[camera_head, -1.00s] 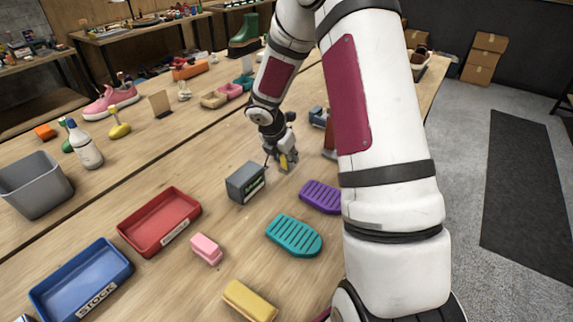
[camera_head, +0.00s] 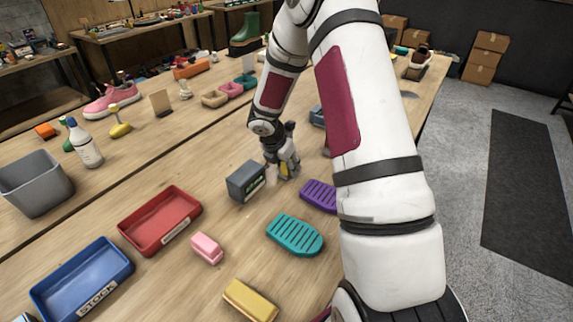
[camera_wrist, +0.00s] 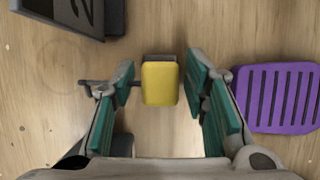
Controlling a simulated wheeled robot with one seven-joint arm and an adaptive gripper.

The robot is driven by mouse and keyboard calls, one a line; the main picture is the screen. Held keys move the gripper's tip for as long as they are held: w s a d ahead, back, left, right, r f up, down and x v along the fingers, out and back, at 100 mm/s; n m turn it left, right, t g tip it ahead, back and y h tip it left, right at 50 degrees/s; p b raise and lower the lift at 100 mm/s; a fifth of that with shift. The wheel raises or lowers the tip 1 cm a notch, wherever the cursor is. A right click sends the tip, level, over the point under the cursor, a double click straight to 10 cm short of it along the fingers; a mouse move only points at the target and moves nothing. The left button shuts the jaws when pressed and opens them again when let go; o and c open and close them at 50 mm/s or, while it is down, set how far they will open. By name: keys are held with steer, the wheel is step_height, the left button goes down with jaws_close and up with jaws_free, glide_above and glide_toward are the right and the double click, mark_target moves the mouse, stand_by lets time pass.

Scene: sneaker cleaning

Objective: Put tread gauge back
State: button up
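The tread gauge (camera_wrist: 160,84), a yellow block with a grey end and a thin dark pin on its left, is between my fingers in the wrist view. My gripper (camera_wrist: 160,90) has green pads on either side of it, with narrow gaps showing, so it looks open around the gauge. In the head view my gripper (camera_head: 284,172) is low over the table, just right of a grey labelled box (camera_head: 246,181). Only a little yellow of the gauge shows there. Whether the gauge rests on the table is unclear.
A purple ridged pad (camera_head: 319,196) lies close to the right of my gripper, and a teal one (camera_head: 294,235) lies nearer. A red tray (camera_head: 158,246), blue tray (camera_head: 45,292), pink block (camera_head: 207,249) and yellow block (camera_head: 250,301) stand in front.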

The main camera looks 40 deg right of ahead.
steer(key=s+a+r+m, duration=0.2)
steer(key=s+a+r, duration=0.15)
steer(key=r, duration=0.65)
steer(key=s+a+r+m, duration=0.2)
steer(key=a+r, duration=0.2)
steer(key=r, duration=0.5)
steer(key=s+a+r+m+t+y, duration=0.1)
steer(key=s+a+r+m, duration=0.3)
steer(key=s+m, duration=0.2)
steer(key=s+a+r+m+t+y, duration=0.1)
steer(key=s+a+m, duration=0.4)
steer(key=s, duration=0.5)
steer(key=s+a+r+m+t+y, duration=0.1)
steer(key=s+a+r+m+y, duration=0.1)
steer(key=s+a+r+m, duration=0.3)
steer(key=s+r+m, duration=0.1)
steer(key=s+m, duration=0.1)
steer(key=s, duration=0.1)
steer(key=shift+s+r+y+p, duration=0.15)
steer(key=shift+r+y+p, duration=0.15)
steer(key=shift+r+p, duration=0.05)
